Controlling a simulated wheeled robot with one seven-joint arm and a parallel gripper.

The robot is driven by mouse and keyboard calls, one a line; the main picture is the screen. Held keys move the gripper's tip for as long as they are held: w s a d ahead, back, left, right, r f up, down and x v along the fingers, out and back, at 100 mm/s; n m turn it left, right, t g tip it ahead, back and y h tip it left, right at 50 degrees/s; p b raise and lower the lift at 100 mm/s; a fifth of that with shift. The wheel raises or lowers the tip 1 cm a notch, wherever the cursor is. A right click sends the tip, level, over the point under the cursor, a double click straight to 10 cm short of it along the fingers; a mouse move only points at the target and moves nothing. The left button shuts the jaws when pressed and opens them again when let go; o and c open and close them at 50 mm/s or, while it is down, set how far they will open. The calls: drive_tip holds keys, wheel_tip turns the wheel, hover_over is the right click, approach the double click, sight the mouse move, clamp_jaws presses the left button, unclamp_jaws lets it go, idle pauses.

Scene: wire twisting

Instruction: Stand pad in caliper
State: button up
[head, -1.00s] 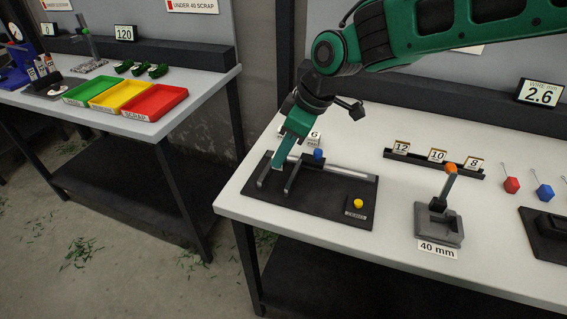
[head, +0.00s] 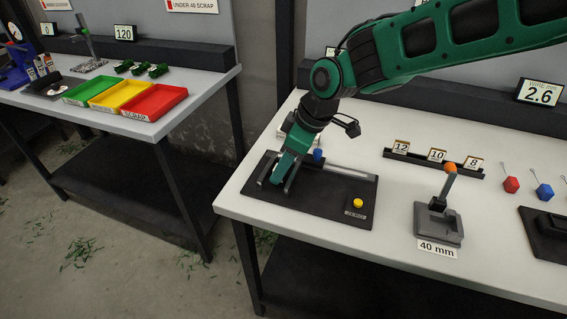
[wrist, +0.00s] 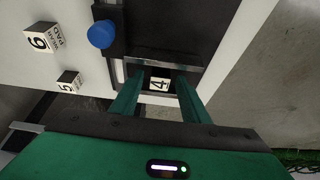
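The caliper (head: 325,205) is a dark plate with a grey rail, upright jaws, a blue knob (head: 318,155) and a yellow button (head: 358,203). My gripper (head: 277,181) is low over its left end, by the jaws. In the wrist view a pad marked 4 (wrist: 160,84) lies between the green fingers of my gripper (wrist: 157,98). The fingers look apart, with a dark gap on each side of the pad. Whether the pad touches the jaws or plate is unclear. In the head view my gripper hides it. The blue knob (wrist: 101,34) is beside it in the wrist view.
Pads marked 6 (wrist: 42,39) and 5 (wrist: 69,81) stand on the white bench beside the caliper. Right of the caliper are a grey 40 mm fixture (head: 438,222) and a rack (head: 415,160) marked 12, 10, 8. The bench front strip is clear.

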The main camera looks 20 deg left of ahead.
drive_tip(key=v, duration=1.2)
drive_tip(key=shift+r, duration=0.15)
